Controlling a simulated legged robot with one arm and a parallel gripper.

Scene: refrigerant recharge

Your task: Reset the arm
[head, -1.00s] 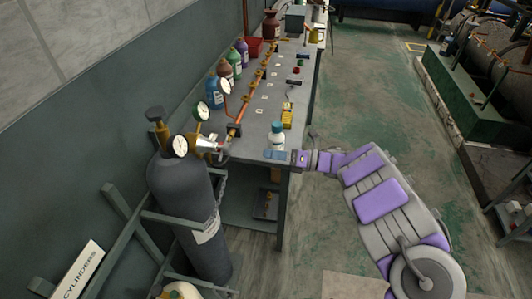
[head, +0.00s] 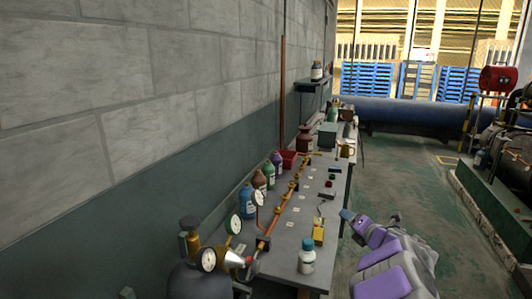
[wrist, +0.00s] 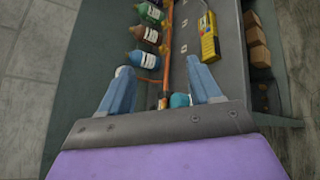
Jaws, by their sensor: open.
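My gripper (head: 347,215) is at the right edge of the workbench in the head view, with its purple and grey arm folded behind it at lower right. In the wrist view its two blue fingers (wrist: 158,66) are spread apart with nothing gripped. A white bottle with a teal cap (head: 307,255) stands upright at the bench's near end, apart from the gripper. In the wrist view a teal round shape (wrist: 180,100), probably its cap, shows partly behind the gripper's edge.
The grey workbench (head: 285,262) carries a copper pipe with valves (head: 283,212), coloured bottles (head: 247,200) and a yellow meter (head: 319,231). A dark cylinder with gauges (head: 200,282) stands at its near left. Open green floor (head: 405,185) lies to the right.

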